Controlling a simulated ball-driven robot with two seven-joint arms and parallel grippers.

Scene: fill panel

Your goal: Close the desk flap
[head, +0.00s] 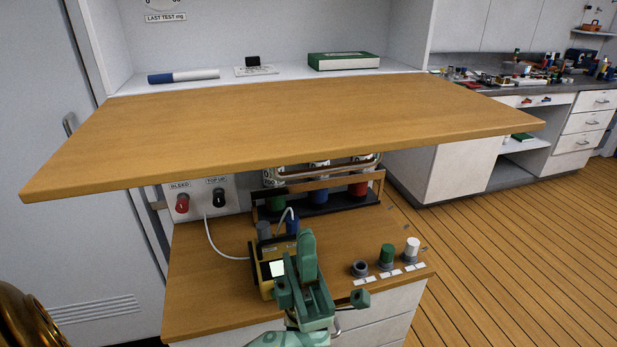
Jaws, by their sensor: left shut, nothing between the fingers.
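The desk flap (290,122) is a wide wooden board lowered out from the white cabinet. It sticks out roughly level above the lower wooden worktop (210,290). My left gripper (307,245) is teal and shows at the lower middle, below the flap's front edge in the picture and in front of the worktop's gear. It is shut with nothing in it and appears apart from the flap. It partly hides a yellow and black device (266,262). My right gripper is not in view.
On the worktop are a bottle rack (318,205), a panel with two knobs (200,198) and capped posts (387,257). Plank floor at right is clear.

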